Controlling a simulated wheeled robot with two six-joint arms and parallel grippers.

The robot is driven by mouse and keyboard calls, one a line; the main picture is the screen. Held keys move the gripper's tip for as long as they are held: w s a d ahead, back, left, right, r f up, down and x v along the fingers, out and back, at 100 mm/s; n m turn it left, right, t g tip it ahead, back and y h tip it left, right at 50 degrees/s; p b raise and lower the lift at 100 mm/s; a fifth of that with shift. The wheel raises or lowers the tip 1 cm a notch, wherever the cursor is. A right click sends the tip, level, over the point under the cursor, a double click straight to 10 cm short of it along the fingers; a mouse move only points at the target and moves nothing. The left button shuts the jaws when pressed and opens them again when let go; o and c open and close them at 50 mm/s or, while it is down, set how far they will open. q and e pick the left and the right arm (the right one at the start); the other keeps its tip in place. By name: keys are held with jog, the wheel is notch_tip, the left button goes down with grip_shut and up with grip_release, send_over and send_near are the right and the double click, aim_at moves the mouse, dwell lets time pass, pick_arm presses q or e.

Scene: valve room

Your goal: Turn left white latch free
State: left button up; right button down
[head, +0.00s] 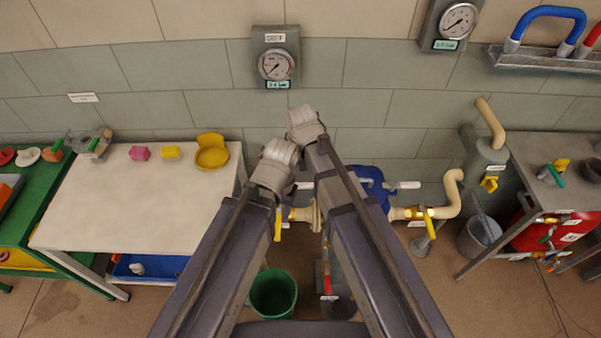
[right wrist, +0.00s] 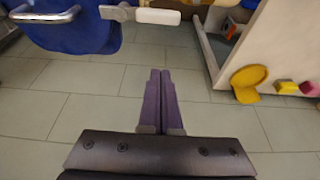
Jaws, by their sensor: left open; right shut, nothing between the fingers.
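A left white latch (head: 303,186) shows partly beside my arms in the head view, at the left of a blue body (head: 372,180). In the right wrist view a white latch handle (right wrist: 158,16) on a grey hub lies at the top edge. My right gripper (right wrist: 160,72) is shut and empty, its purple fingers apart from the latch. My left gripper (head: 283,152) is left of my right arm in the head view and is open; its fingertips are hard to make out. Another white latch (head: 404,185) is right of the blue body.
A beige pipe (head: 453,190) with a yellow lever (head: 428,223) runs at the right. A green bucket (head: 273,292) stands on the floor below. A pale table (head: 130,205) is at the left. Gauges hang on the tiled wall. A grey bench (head: 550,195) stands far right.

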aim_at(312, 187)
jog(key=shift+f, duration=0.25)
jog(key=b+x, duration=1)
jog(key=s, duration=0.4)
jog(key=shift+s+r+p, duration=0.1)
jog(key=shift+r+p, duration=0.05)
jog(key=shift+p, duration=0.15)
